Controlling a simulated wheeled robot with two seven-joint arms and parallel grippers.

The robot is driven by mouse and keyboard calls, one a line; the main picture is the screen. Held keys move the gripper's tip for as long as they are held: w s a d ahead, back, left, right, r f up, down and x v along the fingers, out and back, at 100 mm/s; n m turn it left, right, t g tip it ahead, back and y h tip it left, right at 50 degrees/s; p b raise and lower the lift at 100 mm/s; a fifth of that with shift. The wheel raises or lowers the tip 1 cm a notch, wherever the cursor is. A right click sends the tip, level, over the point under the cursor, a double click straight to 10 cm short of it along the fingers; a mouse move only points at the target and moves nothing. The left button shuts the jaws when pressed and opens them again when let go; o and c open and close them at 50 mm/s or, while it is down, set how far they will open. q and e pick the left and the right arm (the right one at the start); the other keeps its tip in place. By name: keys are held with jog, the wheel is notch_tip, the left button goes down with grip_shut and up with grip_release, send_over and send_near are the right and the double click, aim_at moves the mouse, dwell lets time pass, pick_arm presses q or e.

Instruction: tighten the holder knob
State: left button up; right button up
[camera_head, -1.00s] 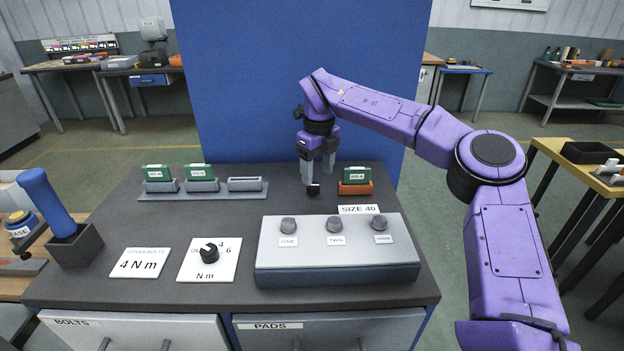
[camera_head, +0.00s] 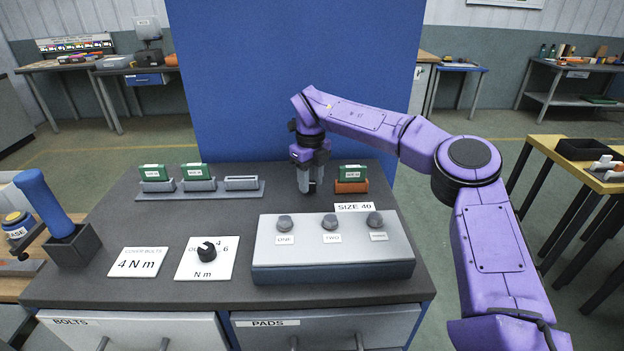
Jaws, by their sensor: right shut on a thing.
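A small black knob (camera_head: 311,187) stands on the dark bench top, just left of an orange holder (camera_head: 350,187). The holder carries an upright green block (camera_head: 351,172) with a white label. My right gripper (camera_head: 308,185) points straight down and is shut on the black knob, its grey fingers hiding most of it. A white label reading about "SIZE 40" (camera_head: 366,207) lies in front of the holder. My left gripper is out of view.
A grey box (camera_head: 333,262) with three grey knobs stands in front. At left are a grey rack (camera_head: 247,184) with two green blocks, a black dial (camera_head: 206,249) on a white plate, and a blue-handled tool (camera_head: 42,198). A blue panel (camera_head: 295,75) rises behind.

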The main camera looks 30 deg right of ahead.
jog(key=m+b, duration=0.3)
jog(key=m, duration=0.2)
jog(key=shift+w+f, duration=0.1)
jog(key=shift+f, duration=0.05)
jog(key=m+b, duration=0.4)
jog(key=m, duration=0.2)
jog(key=shift+b, duration=0.3)
jog(key=m+b, duration=0.3)
jog(key=m, duration=0.2)
jog(key=shift+w+m+b, duration=0.1)
jog(key=shift+m+b, duration=0.3)
jog(key=m+b, duration=0.3)
jog(key=m, duration=0.2)
jog(key=shift+m, duration=0.4)
